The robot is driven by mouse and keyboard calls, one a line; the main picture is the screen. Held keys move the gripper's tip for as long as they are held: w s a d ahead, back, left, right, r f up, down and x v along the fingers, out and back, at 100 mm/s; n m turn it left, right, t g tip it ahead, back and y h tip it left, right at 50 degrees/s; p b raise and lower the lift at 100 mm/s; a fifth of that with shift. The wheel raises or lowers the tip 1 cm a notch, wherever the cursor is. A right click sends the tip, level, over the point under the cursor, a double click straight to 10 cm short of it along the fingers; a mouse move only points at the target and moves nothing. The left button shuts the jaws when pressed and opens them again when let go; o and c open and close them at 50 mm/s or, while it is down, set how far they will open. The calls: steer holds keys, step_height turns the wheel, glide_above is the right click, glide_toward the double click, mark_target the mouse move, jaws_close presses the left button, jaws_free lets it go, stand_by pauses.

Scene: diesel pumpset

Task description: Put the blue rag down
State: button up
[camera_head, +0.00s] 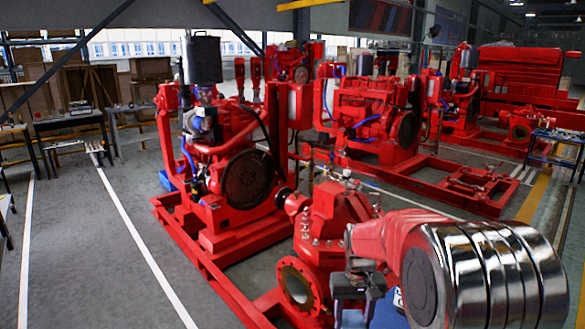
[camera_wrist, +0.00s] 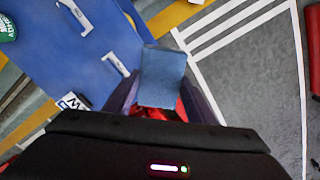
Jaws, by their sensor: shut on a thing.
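The blue rag (camera_wrist: 163,68) is a flat, slate-blue, roughly square piece in the middle of the wrist view. My gripper (camera_wrist: 161,92) is shut on it, with a dark finger on each side, and the rag sticks out past the fingers. A larger bright blue surface (camera_wrist: 75,45) with white handle-like parts lies beyond and to the left of the rag; I cannot tell the height between them. In the head view my arm covers the lower right, and I cannot make out the rag there.
A white lettered item (camera_wrist: 71,102) and a green item (camera_wrist: 6,28) show at the left of the wrist view. Grey floor (camera_wrist: 245,75) with white lines lies to the right. In the head view a red pumpset (camera_head: 235,175) stands close, with open floor (camera_head: 90,250) to its left.

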stand_by(0.4)
steer(key=s+d+f+m, duration=0.1)
steer(key=s+d+m, duration=0.25)
steer(key=d, duration=0.75)
steer(key=s+d+f+m, duration=0.15)
steer(key=s+d, duration=0.25)
steer(key=d, duration=0.7)
steer(key=s+d+f+m, duration=0.2)
steer(key=s+d, duration=0.5)
steer(key=s, duration=0.1)
steer(key=s+d+f+m, duration=0.2)
steer(key=s+d+f, duration=0.1)
steer(key=s+d, duration=0.5)
steer(key=shift+s+d+m, duration=0.25)
steer(key=shift+s+m, duration=0.15)
steer(key=shift+s, duration=0.1)
steer(key=shift+f, duration=3.1)
